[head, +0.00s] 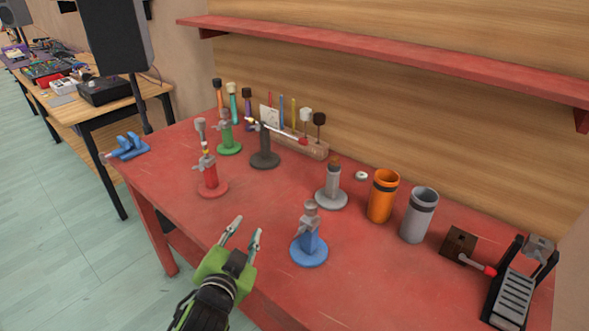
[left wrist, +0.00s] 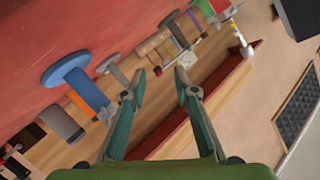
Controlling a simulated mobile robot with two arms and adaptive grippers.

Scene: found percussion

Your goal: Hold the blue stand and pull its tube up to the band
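The blue stand (head: 308,252) stands upright on the red table, with a round blue base and a blue column. A short grey tube (head: 310,208) sticks up from its top, with a small clamp at the side. No band can be made out on it. In the left wrist view the blue stand (left wrist: 68,68) shows at the left, its base towards the table. My left gripper (head: 248,226) is open and empty, to the left of the blue stand and apart from it. Its fingers show in the left wrist view (left wrist: 160,74). My right gripper is not in view.
A grey stand (head: 331,198) is behind the blue one. Orange (head: 382,196) and grey (head: 418,215) cups stand to its right. Red (head: 211,185), green (head: 228,146) and dark (head: 264,158) stands are farther left. A red shelf (head: 400,50) hangs above.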

